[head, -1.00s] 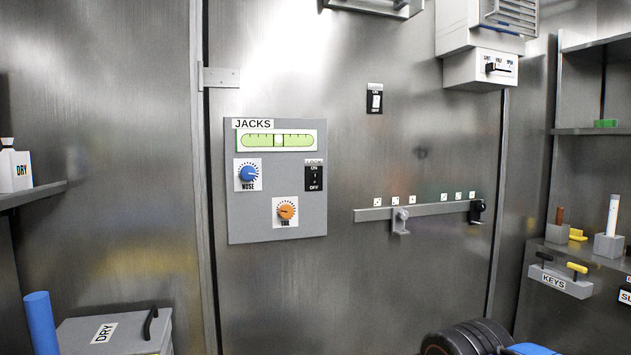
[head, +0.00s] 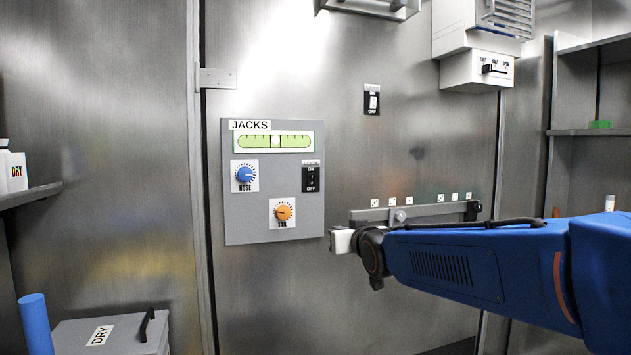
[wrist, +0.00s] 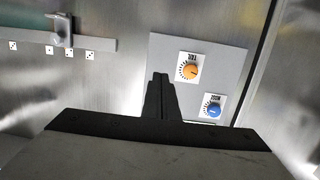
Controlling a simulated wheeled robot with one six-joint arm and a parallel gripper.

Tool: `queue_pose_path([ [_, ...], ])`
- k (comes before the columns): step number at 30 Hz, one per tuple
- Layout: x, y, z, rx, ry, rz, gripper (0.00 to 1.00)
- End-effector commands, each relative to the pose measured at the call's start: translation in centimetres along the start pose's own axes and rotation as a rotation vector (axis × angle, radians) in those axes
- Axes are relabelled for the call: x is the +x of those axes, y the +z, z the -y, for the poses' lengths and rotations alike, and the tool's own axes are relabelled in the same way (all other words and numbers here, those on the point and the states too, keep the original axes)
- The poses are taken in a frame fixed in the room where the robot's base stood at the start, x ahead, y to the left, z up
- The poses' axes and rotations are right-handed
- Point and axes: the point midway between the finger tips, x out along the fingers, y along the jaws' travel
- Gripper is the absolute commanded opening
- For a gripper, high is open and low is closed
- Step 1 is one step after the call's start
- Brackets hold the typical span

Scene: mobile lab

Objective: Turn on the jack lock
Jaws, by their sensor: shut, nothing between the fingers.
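The grey JACKS panel (head: 270,225) is fixed to the metal wall in the head view. Its black lock switch (head: 312,180), marked ON at the top and OFF at the bottom, sits on the right side; its position is too small to tell. In the wrist view, the panel (wrist: 220,60) appears upside down, with the lock switch not visible, apparently behind my fingers. My gripper (wrist: 160,82) is shut and empty, pointing toward the panel's edge. In the head view, the end of my arm (head: 342,240) is below and right of the switch, with the fingertips not distinguishable.
On the panel are a blue NOSE dial (head: 244,174), an orange TAIL dial (head: 283,212) and a green level gauge (head: 276,141).

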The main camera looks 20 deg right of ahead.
Motion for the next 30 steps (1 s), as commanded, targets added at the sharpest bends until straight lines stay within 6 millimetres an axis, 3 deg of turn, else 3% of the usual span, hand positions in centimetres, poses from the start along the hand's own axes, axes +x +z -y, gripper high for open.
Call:
queue_pose_path([
  [1, 1.3, -1.5, -0.1, 0.0, -0.003, -0.048, 0.0],
  [6, 4.2, -6.1, -0.1, 0.002, -0.021, -0.209, 0.0],
  [12, 5.8, -9.2, 0.0, 0.001, -0.037, -0.319, 0.0],
  [30, 6.7, -10.0, 0.1, 0.001, -0.041, -0.344, 0.0],
])
